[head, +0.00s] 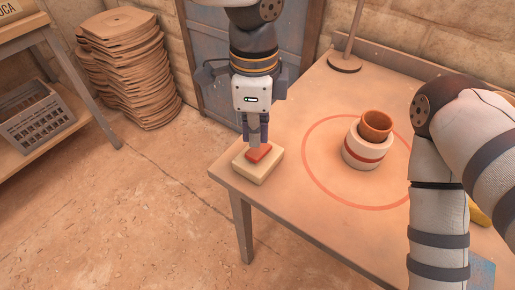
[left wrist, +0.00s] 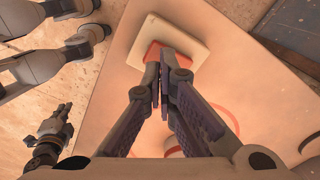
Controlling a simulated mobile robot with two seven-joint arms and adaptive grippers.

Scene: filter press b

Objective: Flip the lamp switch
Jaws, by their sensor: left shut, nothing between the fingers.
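The lamp switch is a cream block (head: 245,167) with a red rocker (head: 260,153), lying at the table's near left corner. It also shows in the left wrist view as a pale block (left wrist: 192,30) with the red rocker partly hidden behind my fingers. My left gripper (head: 255,143) points straight down with its tips at the red rocker. Its fingers are shut and empty in the left wrist view (left wrist: 165,68). I cannot tell whether the tips touch the rocker. A dark gripper, apparently my right one (left wrist: 54,130), shows small at lower left; its jaw state is unclear.
A white cup with a red band (head: 363,152) holds an orange-brown cup (head: 375,125) inside a red ring on the table (head: 300,190). A stand base (head: 344,63) is at the back. My right arm covers the table's right side.

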